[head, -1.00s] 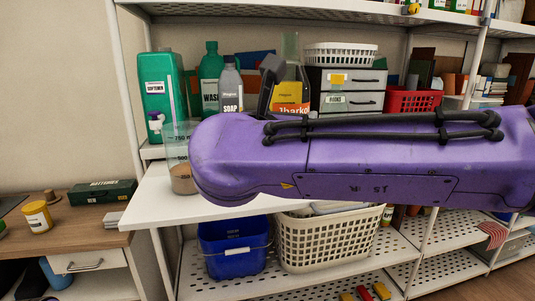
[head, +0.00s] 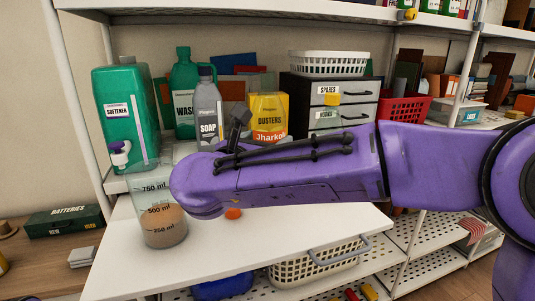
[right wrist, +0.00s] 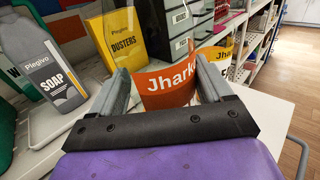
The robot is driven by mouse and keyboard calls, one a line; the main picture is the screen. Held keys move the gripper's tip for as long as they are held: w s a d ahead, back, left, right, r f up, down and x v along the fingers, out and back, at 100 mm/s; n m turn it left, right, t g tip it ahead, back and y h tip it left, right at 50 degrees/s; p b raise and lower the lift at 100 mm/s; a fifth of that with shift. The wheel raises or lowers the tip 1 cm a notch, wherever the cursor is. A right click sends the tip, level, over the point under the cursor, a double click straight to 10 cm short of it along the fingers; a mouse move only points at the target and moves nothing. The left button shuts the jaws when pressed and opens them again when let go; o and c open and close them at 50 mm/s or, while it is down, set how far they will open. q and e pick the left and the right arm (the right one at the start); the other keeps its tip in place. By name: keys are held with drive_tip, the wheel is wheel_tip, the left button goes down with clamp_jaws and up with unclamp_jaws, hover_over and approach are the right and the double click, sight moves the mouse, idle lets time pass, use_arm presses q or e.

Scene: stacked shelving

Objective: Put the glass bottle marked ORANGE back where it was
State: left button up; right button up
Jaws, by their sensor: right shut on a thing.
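A clear glass bottle with an orange label reading "Jhark" (right wrist: 168,86) is between the fingers of my right gripper (right wrist: 160,78), which is shut on it. In the head view part of its label (head: 270,137) shows above my purple forearm, in front of the yellow DUSTERS box (head: 268,108). My forearm hides the bottle's base and the fingertips in the head view. I cannot read ORANGE on it, nor tell whether it touches the shelf. My left gripper is not in view.
A beaker (head: 163,213) stands on the white board (head: 270,243), near a small orange thing (head: 233,213). Behind are a SOAP bottle (head: 208,125), green WASH jug (head: 185,105), green SOFTENER bottle (head: 122,120) and drawers (head: 338,100).

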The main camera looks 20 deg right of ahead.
drive_tip(key=shift+w+d+f, duration=0.4)
drive_tip(key=shift+w+f, duration=0.1)
drive_tip(key=shift+f, duration=0.1)
drive_tip(key=f, duration=0.1)
drive_tip(key=f+p, duration=0.1)
drive_tip(key=f, duration=0.1)
drive_tip(key=shift+w+d+f, duration=0.2)
drive_tip(key=shift+w+f, duration=0.05)
drive_tip(key=shift+f, duration=0.05)
drive_tip(key=shift+w+f, duration=0.1)
drive_tip(key=shift+f, duration=0.25)
drive_tip(key=o, duration=1.3)
drive_tip(key=shift+s+a+r, duration=0.1)
drive_tip(key=shift+s+r, duration=0.1)
drive_tip(key=shift+s, duration=0.05)
drive_tip(key=b+v, duration=0.3)
drive_tip(key=v, duration=0.8)
drive_tip(key=shift+s+a+f+b, duration=0.15)
drive_tip(key=shift+s+a+b, duration=0.15)
drive_tip(key=shift+b, duration=0.1)
